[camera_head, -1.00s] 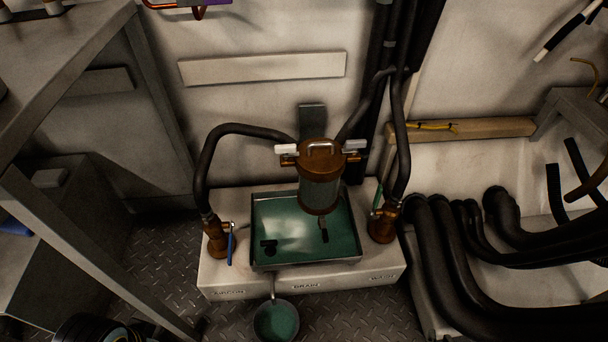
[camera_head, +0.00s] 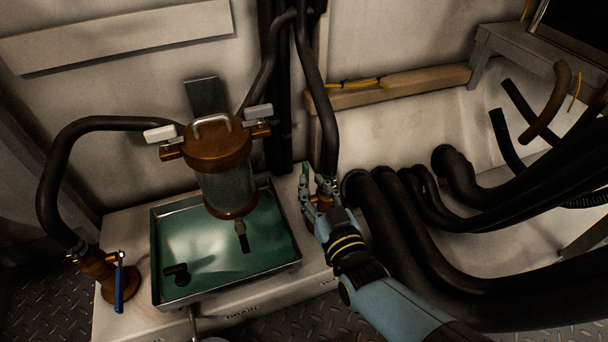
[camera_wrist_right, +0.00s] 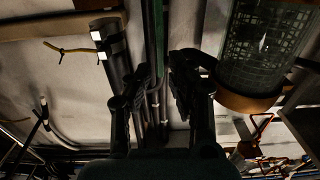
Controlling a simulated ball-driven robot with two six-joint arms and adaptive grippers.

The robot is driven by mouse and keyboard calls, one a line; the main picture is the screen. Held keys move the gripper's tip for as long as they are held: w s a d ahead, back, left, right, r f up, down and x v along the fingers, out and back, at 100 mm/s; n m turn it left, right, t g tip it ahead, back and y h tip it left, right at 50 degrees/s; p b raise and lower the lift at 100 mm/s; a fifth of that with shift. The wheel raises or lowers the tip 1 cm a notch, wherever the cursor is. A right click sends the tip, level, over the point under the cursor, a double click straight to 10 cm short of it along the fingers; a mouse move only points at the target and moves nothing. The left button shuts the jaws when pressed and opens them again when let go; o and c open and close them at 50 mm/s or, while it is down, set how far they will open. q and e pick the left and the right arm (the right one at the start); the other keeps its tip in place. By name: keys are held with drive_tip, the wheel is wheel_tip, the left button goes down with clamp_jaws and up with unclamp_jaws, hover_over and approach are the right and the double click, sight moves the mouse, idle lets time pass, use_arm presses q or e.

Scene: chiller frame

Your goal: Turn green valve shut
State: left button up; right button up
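The green valve's handle (camera_head: 306,171) stands upright at the brass fitting on the right side of the white base. The brass body (camera_head: 322,203) is mostly hidden behind my right gripper (camera_head: 317,186). My right gripper is open, with its fingers around or just in front of the fitting; I cannot tell whether they touch it. In the right wrist view the two fingers (camera_wrist_right: 160,88) are apart, and a narrow green strip (camera_wrist_right: 159,35) shows between and beyond them. My left gripper is not in view.
A brass-capped glass strainer (camera_head: 226,185) stands over a tray (camera_head: 228,290) of green liquid, left of my right gripper. A blue-handled valve (camera_head: 120,288) is at the far left. Thick black hoses (camera_head: 400,230) run close on the right.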

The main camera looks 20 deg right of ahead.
sight(306, 172)
drive_tip(key=w, duration=0.2)
drive_tip(key=w+b, duration=0.1)
drive_tip(key=w, duration=0.1)
drive_tip(key=shift+a+f, duration=0.1)
drive_tip(key=shift+f, duration=0.1)
drive_tip(key=shift+w+r, duration=0.15)
drive_tip(key=shift+w, duration=0.3)
drive_tip(key=shift+c, duration=0.2)
clamp_jaws()
